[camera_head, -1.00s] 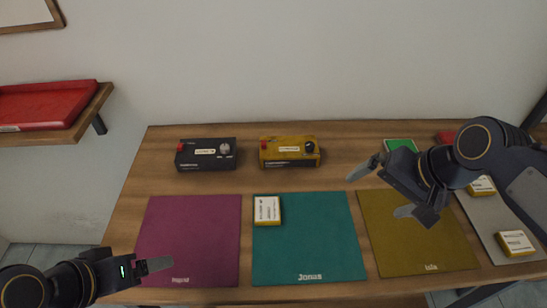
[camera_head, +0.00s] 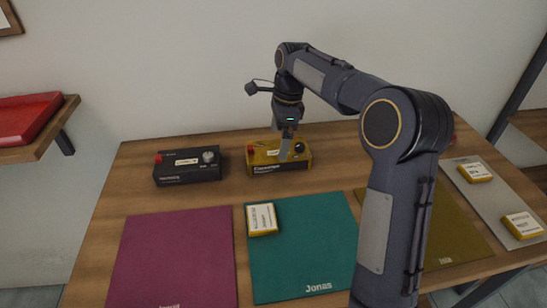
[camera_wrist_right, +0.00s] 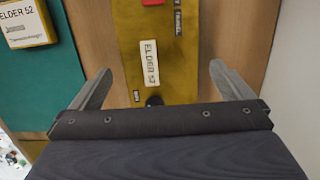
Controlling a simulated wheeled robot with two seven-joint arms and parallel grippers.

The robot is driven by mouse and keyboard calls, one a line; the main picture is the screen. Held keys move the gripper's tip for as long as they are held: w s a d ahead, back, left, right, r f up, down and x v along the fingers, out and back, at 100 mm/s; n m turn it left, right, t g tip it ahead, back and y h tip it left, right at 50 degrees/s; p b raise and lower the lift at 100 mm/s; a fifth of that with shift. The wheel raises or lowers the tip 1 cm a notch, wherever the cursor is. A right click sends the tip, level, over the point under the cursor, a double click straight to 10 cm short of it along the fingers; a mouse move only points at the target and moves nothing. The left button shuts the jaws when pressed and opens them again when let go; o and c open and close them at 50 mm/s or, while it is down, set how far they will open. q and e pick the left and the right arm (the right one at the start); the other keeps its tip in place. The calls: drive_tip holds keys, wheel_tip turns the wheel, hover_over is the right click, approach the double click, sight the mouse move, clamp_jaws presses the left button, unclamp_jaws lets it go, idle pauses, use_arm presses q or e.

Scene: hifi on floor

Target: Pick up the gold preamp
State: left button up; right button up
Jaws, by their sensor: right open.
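The gold preamp (camera_head: 264,157) is a flat box with a red part, a white label and a black knob. It stands at the back of the wooden table, right of a black box of like shape. My right gripper (camera_head: 285,148) points down just above it, in front of part of its top. In the right wrist view the gold preamp (camera_wrist_right: 160,45) lies between the two spread fingers of my right gripper (camera_wrist_right: 160,88), with a gap on each side. Its label reads "ELDER 52". My left gripper is out of view.
The black box (camera_head: 187,168) stands close on the left. A purple mat (camera_head: 175,260), a teal mat (camera_head: 305,245) with a small yellow box (camera_head: 262,219), and an olive mat (camera_head: 455,235) lie in front. A grey mat (camera_head: 490,195) holds small yellow boxes. The wall is close behind.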

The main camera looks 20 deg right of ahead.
sight(278, 149)
drive_tip(key=f, duration=0.5)
drive_tip(key=shift+a+f, duration=0.25)
drive_tip(key=shift+f, duration=0.05)
drive_tip(key=c, duration=1.4)
drive_tip(key=shift+w+r, duration=0.1)
drive_tip(key=shift+r, duration=0.05)
drive_tip(key=shift+c, duration=0.6)
drive_tip(key=shift+r, duration=0.1)
